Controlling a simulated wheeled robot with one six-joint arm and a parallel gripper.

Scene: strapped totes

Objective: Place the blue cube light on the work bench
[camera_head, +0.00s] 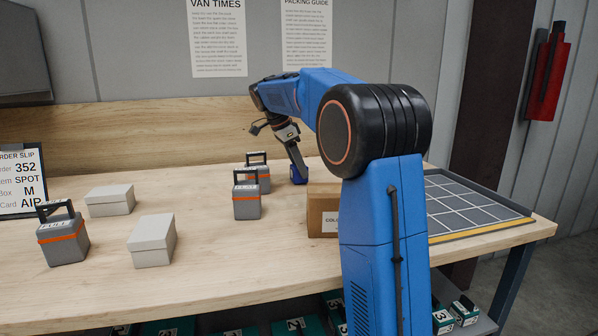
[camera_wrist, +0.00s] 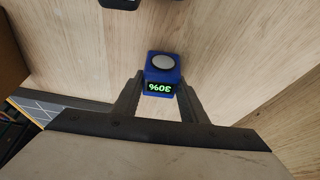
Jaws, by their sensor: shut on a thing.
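The blue cube light (camera_wrist: 163,68) sits between the fingertips of my gripper (camera_wrist: 158,92) in the wrist view. It has a round pale lens on one face and a lit green display that reads 90% or 30%, upside down, on another. In the head view the light (camera_head: 299,174) shows as a dark blue block under my gripper (camera_head: 297,166), at or just above the work bench (camera_head: 200,270). I cannot tell whether it touches the bench top. The fingers are shut on its sides.
Grey strapped totes with handles (camera_head: 247,196) stand left of my gripper. Another strapped tote (camera_head: 62,238) and two pale grey boxes (camera_head: 152,240) are farther left. A cardboard box (camera_head: 322,208) is close on the right, partly behind my arm. A gridded tray (camera_head: 470,205) lies at the right end.

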